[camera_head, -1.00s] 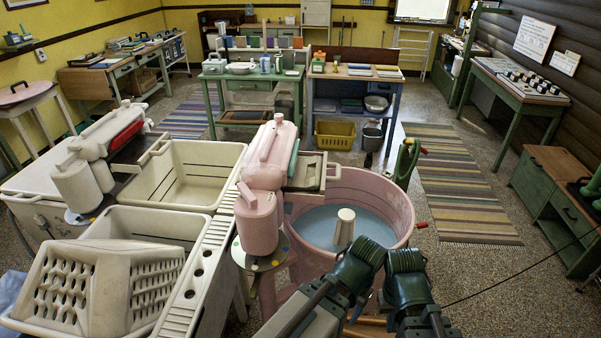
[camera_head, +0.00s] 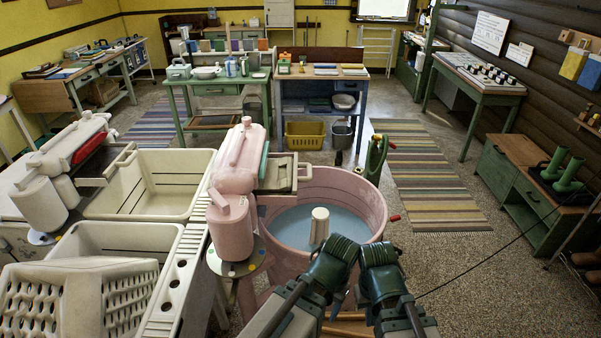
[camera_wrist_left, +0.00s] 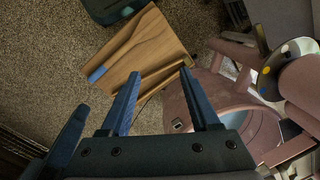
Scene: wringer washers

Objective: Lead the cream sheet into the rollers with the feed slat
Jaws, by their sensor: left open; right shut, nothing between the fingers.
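The pink wringer (camera_head: 240,160) stands above a pink tub (camera_head: 372,200) of bluish water with a cream agitator post (camera_head: 319,226). A wooden stand (camera_wrist_left: 155,50) is below my left gripper (camera_wrist_left: 156,85); a strip with a blue end (camera_wrist_left: 97,75), possibly the feed slat, lies on it. My left gripper is open and empty above the stand's edge. My right gripper (camera_head: 358,297) is shut and empty, mostly hidden by its arm in the head view. I cannot make out the cream sheet; the roller gap is hidden.
A cream double sink (camera_head: 150,185) and a ribbed draining rack (camera_head: 75,295) stand left of the wringer. A green handle (camera_head: 376,155) rises at the tub's right rim. A green cabinet (camera_head: 510,185) stands at the right. Speckled floor between tub and cabinet is open.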

